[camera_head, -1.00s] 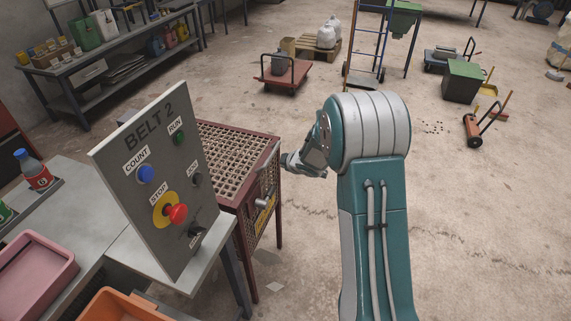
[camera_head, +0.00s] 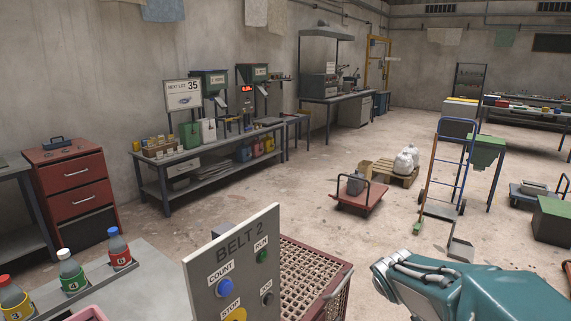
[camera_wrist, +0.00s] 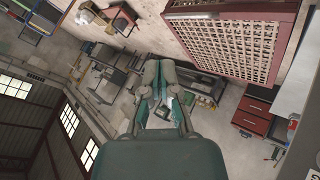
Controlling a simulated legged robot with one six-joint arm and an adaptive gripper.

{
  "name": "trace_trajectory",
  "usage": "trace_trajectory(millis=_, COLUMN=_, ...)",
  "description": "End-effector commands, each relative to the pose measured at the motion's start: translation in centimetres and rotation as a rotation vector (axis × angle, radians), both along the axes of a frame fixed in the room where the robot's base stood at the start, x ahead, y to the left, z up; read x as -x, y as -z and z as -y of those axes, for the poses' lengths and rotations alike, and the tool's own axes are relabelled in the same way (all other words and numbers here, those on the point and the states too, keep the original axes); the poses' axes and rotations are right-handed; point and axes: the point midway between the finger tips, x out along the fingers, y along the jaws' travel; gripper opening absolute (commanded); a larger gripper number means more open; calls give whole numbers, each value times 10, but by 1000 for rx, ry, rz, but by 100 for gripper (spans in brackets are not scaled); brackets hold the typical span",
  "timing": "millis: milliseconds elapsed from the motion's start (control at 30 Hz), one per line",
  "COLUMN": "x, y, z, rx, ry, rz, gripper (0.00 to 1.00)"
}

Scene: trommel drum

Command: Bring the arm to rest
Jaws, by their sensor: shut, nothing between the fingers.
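My arm (camera_head: 470,288) shows at the lower right of the head view, folded low, its teal links cut off by the frame edge. My gripper is hidden in the head view. In the wrist view my gripper (camera_wrist: 159,68) points away from the camera, its two fingers close together with nothing held. In that view the red-framed mesh cage (camera_wrist: 228,45) lies beyond the fingers, up and to the right, with a visible gap. The gripper touches nothing that I can see.
The BELT 2 panel (camera_head: 236,262) stands left of my arm, with the mesh cage (camera_head: 302,290) behind it. Bottles (camera_head: 72,270) stand on the left table. A red cart (camera_head: 358,195) and a hand truck (camera_head: 447,170) are farther off. Open floor lies between.

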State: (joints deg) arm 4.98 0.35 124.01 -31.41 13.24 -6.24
Motion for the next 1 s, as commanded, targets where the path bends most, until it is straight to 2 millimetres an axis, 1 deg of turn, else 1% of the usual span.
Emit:
trace_trajectory(millis=33, x=17, y=-12, z=-2, rx=-22, ry=35, rz=0, gripper=0)
trace_trajectory(millis=100, x=41, y=-23, z=-5, rx=-60, ry=89, rz=-12, gripper=0)
trace_trajectory(millis=167, x=62, y=-30, z=-8, rx=-96, ry=132, rz=-24, gripper=0)
trace_trajectory(millis=233, x=87, y=-38, z=-13, rx=-139, ry=176, rz=-40, gripper=0)
trace_trajectory(millis=433, x=159, y=-48, z=-31, rx=-277, ry=283, rz=-96, gripper=0)
trace_trajectory(millis=500, x=185, y=-48, z=-39, rx=-330, ry=312, rz=-120, gripper=0)
trace_trajectory(millis=600, x=217, y=-46, z=-50, rx=-397, ry=341, rz=-156, gripper=0)
trace_trajectory(millis=700, x=240, y=-43, z=-59, rx=-448, ry=358, rz=-186, gripper=0)
trace_trajectory(millis=800, x=253, y=-41, z=-64, rx=-477, ry=367, rz=-204, gripper=0)
trace_trajectory(millis=1000, x=256, y=-40, z=-66, rx=-485, ry=370, rz=-213, gripper=0)
